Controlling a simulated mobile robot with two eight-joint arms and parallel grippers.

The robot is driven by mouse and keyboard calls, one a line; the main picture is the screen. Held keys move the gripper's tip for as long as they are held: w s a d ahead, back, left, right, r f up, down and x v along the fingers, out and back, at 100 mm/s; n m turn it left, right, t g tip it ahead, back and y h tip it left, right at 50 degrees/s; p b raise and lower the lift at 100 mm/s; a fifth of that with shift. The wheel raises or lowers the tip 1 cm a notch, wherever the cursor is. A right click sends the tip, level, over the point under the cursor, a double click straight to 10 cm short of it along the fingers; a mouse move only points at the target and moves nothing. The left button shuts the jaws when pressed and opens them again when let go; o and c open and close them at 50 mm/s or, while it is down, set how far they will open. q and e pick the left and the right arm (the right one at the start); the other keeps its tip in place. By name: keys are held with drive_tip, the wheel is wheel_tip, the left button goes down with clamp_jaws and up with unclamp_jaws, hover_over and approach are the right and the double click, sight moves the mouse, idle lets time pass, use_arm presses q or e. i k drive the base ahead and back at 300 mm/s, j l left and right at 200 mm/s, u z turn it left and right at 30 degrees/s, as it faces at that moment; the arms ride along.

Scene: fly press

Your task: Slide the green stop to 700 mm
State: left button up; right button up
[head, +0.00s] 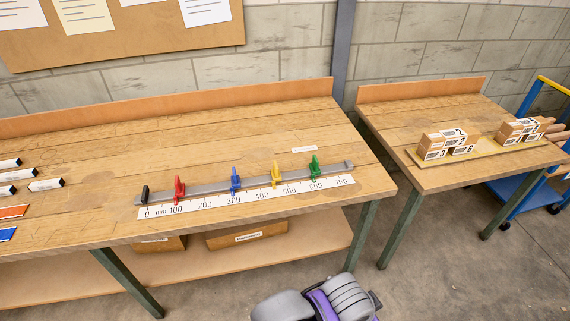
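The green stop (315,167) stands upright on a grey rail (204,188) on the long wooden bench. It sits near the 600 mark of the white scale (249,198) printed along the rail's front. The 700 mark lies to its right, close to the rail's right end. A yellow stop (276,174), a blue stop (235,180) and a red stop (179,190) stand on the same rail to its left. A black end piece (144,195) is at the rail's left end. Neither of my grippers shows in the head view.
The bench top (260,130) is clear behind the rail, apart from a small white label (304,149). Small labelled blocks (45,184) lie at the left. A second table (400,115) holds stacked boxes (443,142). A blue cart (515,197) stands at far right.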

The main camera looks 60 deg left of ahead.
sight(315, 167)
drive_tip(key=u, duration=2)
